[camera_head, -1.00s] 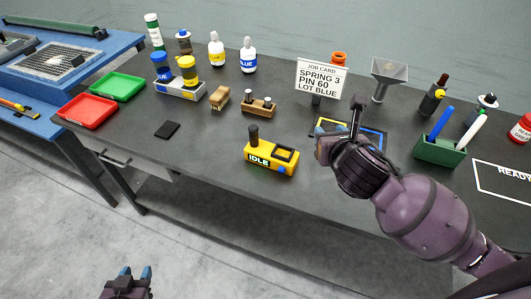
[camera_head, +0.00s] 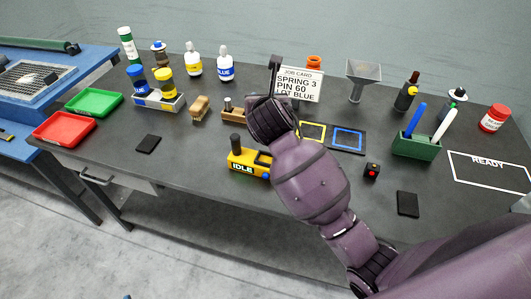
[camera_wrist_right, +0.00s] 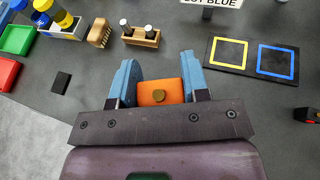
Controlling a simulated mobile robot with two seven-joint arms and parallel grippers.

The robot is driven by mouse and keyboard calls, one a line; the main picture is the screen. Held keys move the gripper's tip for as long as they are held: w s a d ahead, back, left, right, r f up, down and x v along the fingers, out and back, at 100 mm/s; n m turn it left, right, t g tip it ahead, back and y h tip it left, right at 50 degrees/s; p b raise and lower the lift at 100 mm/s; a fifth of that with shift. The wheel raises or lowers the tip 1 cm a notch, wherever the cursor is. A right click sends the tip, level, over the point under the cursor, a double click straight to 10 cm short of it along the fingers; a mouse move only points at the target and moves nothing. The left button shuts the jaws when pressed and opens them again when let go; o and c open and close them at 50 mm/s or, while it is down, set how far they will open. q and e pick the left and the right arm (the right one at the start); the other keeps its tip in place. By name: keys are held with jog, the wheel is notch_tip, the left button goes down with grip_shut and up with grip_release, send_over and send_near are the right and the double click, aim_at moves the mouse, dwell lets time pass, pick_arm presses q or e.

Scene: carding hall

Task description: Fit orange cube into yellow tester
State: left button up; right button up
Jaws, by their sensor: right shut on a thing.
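The orange cube (camera_wrist_right: 158,92) shows in the right wrist view, with a round brass-coloured spot on its face. My right gripper (camera_wrist_right: 159,80) is shut on it, with a blue finger on each side. In the head view my own wrist hides the cube and fingers. The yellow tester (camera_head: 238,161) reads IDLE and stands on the bench, with a dark post and a dark-framed opening on top. My right arm covers its right end. The tester is not visible in the wrist view. Only a tiny tip of my left gripper (camera_head: 127,297) shows at the bottom edge.
A dark mat with yellow and blue squares (camera_head: 347,139) lies right of my arm. A small black box with a red button (camera_head: 372,171) is nearer. A job card (camera_head: 299,84), a funnel stand (camera_head: 364,78) and a wooden pin block (camera_wrist_right: 141,38) stand behind.

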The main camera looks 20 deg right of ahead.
aim_at(266, 157)
notch_tip(266, 157, down, 16)
jog(key=shift+f+b, duration=0.25)
jog(key=shift+b, duration=0.85)
jog(key=shift+s+f, duration=0.1)
jog(key=shift+f, duration=0.2)
jog(key=shift+c, duration=0.4)
jog(key=shift+s+f, duration=0.15)
jog(key=shift+f, duration=0.2)
jog(key=shift+c, duration=1.3)
jog(key=o, duration=1.3)
jog(key=shift+f, duration=0.1)
jog(key=shift+c, duration=0.2)
jog(key=shift+s+r, duration=0.25)
jog(key=shift+s, duration=0.2)
jog(key=p+v, duration=0.1)
jog(key=v, duration=1)
jog(key=shift+w+a+r, duration=0.15)
jog(key=shift+a+r, duration=0.05)
